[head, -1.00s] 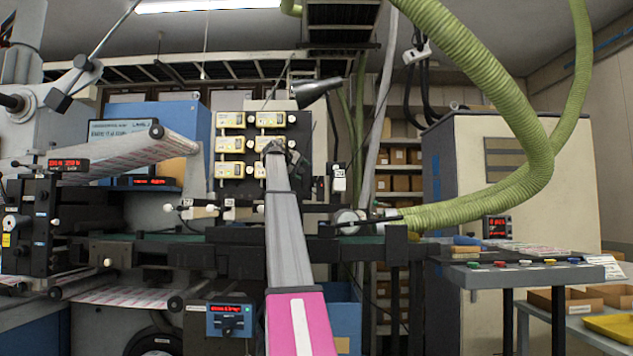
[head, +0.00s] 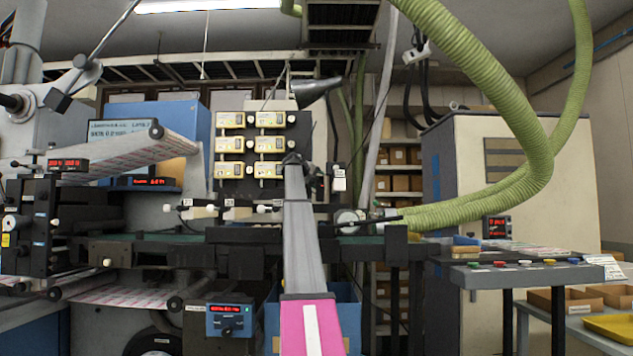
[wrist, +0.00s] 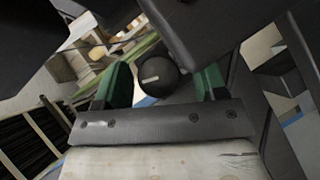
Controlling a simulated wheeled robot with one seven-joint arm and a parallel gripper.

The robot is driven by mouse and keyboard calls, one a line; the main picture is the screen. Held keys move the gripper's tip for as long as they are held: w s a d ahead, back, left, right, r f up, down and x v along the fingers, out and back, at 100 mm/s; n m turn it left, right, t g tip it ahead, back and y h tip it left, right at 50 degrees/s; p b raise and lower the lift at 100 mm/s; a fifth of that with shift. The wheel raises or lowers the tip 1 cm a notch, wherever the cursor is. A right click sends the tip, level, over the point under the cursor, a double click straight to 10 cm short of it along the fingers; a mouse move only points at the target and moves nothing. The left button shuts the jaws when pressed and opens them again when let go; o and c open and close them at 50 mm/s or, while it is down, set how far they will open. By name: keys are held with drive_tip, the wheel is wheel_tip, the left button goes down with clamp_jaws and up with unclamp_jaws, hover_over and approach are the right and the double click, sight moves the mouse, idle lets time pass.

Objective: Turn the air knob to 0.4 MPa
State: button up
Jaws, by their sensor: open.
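A round black knob (wrist: 157,74) with a short white pointer line shows in the wrist view. It lies between the two green fingers of my gripper (wrist: 162,82), with visible space on both sides. The fingers are apart, and I cannot tell how deep the knob sits between them. In the head view my gripper (head: 300,163) is small and dark at the end of the raised grey and pink arm, just right of the panel of yellow-framed meters (head: 250,145). The knob and any pressure reading cannot be made out in the head view.
A dark rail (head: 260,238) crosses behind my arm. A white tag (head: 339,178) hangs right of my gripper. Thick green hoses (head: 480,205) curve in from the right above a button console (head: 520,272). A blue control box (head: 230,320) sits low at left.

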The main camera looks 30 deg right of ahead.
drive_tip(key=c, duration=0.9)
drive_tip(key=shift+y, duration=0.3)
drive_tip(key=shift+r+m+y, duration=0.1)
drive_tip(key=shift+m+y, duration=0.7)
drive_tip(key=shift+m+t+y, duration=0.6)
drive_tip(key=shift+y, duration=0.4)
drive_tip(key=o, duration=0.9)
